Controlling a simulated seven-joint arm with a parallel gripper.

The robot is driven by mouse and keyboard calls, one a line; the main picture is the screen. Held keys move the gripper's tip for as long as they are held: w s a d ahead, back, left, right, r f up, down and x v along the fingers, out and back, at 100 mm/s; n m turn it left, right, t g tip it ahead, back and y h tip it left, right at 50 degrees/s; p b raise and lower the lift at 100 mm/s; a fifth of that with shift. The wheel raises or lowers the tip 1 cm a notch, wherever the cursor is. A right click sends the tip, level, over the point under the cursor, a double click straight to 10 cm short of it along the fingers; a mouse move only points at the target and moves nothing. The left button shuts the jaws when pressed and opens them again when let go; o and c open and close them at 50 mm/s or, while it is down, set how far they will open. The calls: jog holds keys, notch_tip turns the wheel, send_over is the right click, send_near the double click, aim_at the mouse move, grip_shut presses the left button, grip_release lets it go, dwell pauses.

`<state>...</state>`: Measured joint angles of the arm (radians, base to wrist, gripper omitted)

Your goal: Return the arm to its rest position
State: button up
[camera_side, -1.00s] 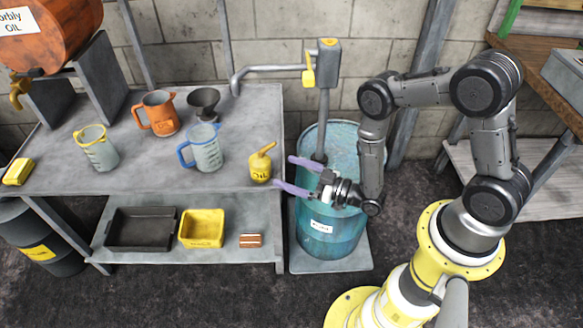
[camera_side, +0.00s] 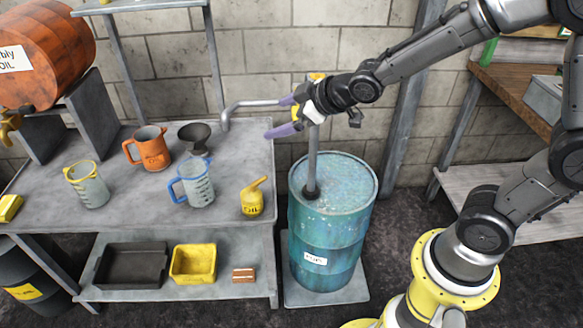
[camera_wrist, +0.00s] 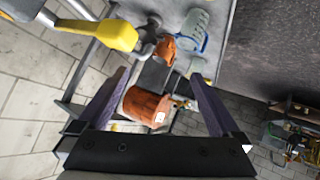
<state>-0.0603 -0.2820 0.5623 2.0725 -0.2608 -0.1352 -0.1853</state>
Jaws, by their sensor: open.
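My gripper (camera_side: 284,117) is raised in front of the pump head above the teal drum (camera_side: 333,225), its purple fingers pointing left. The fingers are apart with nothing between them; in the wrist view my gripper (camera_wrist: 155,88) also shows spread and empty. The grey pump spout (camera_side: 250,104) reaches left over the bench. The pump's upper part is mostly hidden behind my gripper. A yellow pump handle (camera_wrist: 118,35) shows close to the left finger in the wrist view; I cannot tell whether they touch.
The grey bench (camera_side: 130,215) holds an orange jug (camera_side: 150,150), a blue-handled jug (camera_side: 196,186), a yellow-rimmed jug (camera_side: 88,186), a dark funnel (camera_side: 194,136) and a yellow oil can (camera_side: 253,198). An orange barrel (camera_side: 45,55) lies at the far left. A wooden bench (camera_side: 508,85) stands at right.

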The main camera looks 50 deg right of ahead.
jog(key=s+d+r+m+g, duration=0.1)
jog(key=s+r+m+g, duration=0.1)
jog(key=s, duration=1.1)
jog(key=s+d+r+m+g+h, duration=0.1)
jog(key=s+d+r+m+g, duration=0.1)
jog(key=s, duration=1.1)
jog(key=shift+s+d+m+g, duration=0.25)
jog(key=shift+m+g, duration=0.25)
jog(key=shift+m, duration=0.5)
